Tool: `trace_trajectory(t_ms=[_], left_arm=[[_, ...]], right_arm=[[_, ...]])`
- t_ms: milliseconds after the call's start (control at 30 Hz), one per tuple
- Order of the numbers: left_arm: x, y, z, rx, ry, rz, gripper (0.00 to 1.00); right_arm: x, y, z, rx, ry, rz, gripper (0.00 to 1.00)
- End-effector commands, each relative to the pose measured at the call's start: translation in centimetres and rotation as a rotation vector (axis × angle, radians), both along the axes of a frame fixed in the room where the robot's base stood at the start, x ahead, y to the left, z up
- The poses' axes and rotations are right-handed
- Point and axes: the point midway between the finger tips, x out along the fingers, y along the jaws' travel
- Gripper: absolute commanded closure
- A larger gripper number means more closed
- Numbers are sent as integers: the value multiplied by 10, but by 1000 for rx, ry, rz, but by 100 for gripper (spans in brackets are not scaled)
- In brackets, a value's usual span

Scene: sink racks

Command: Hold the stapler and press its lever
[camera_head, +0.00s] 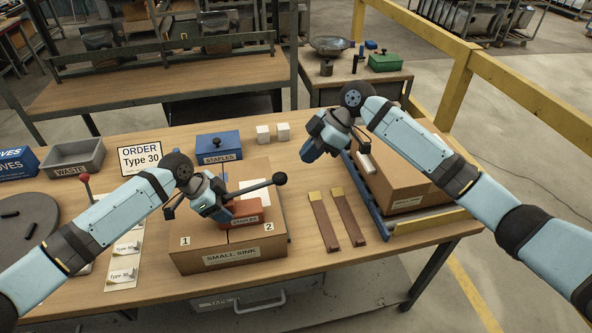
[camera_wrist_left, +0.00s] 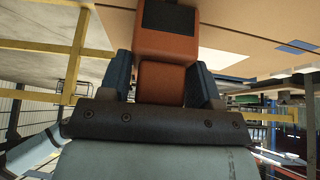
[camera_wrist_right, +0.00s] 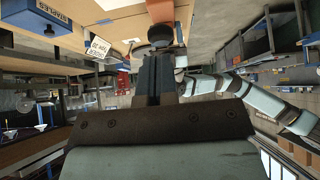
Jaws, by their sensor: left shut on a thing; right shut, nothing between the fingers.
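The orange stapler (camera_head: 247,214) sits on the cardboard box marked SMALL SINK (camera_head: 215,256). Its long dark lever (camera_head: 250,188) slants up to the right and ends in a black knob (camera_head: 280,178). My left gripper (camera_head: 226,207) is shut on the stapler's body; the left wrist view shows the orange body (camera_wrist_left: 162,82) between the blue fingers. My right gripper (camera_head: 309,153) is shut and empty, in the air to the right of and above the knob, apart from it. In the right wrist view the knob (camera_wrist_right: 160,35) shows beyond its closed fingertips.
Two brown strips with yellow ends (camera_head: 323,222) lie to the right. A larger carton (camera_head: 405,180) stands at the right. A grey WASTE bin (camera_head: 73,159) is at the left.

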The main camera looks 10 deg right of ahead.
Motion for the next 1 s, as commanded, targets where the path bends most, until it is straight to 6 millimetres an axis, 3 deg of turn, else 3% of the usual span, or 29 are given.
trace_trajectory(t_ms=[100, 300, 933, 967, 1000], left_arm=[[0, 0, 0, 0, 0, 0, 64], [0, 0, 0, 0, 0, 0, 64], [0, 0, 0, 1, -1, 0, 64], [0, 0, 0, 1, -1, 0, 38], [0, 0, 0, 1, -1, 0, 29]], right_arm=[[1, -13, 19, 0, -4, 0, 100], [0, -24, 35, 0, -2, 0, 100], [0, -25, 38, 1, -2, 1, 100], [0, -25, 38, 1, -2, 1, 100], [0, -25, 38, 1, -2, 1, 100]])
